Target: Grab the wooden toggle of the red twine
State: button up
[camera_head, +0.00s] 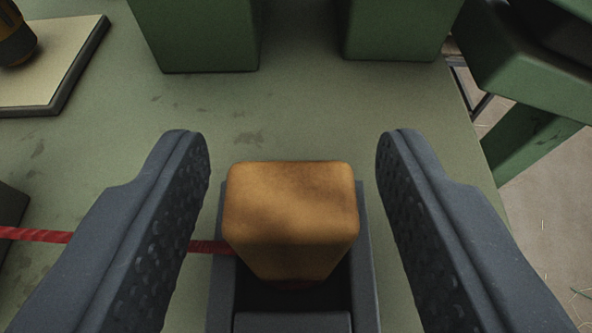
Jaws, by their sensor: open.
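The wooden toggle (291,215) is a tan-brown block with rounded edges, in the lower middle of the view. It sits in a dark grey holder (362,265) on the green surface. The red twine (38,235) runs in from the left edge, passes behind my left finger and meets the toggle's left side. My gripper (292,155) is open, with one dark ridged finger on each side of the toggle. Gaps show between both fingers and the toggle, and neither finger appears to touch it. The toggle's lower end is hidden in the holder.
Two green blocks (195,35) (398,28) stand at the back of the green surface (300,110). A cream board (45,60) with dark edges lies at upper left, with a brown and black object (14,36) on it. Green machine parts (530,65) stand at right, beyond the surface's edge.

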grip_shut()
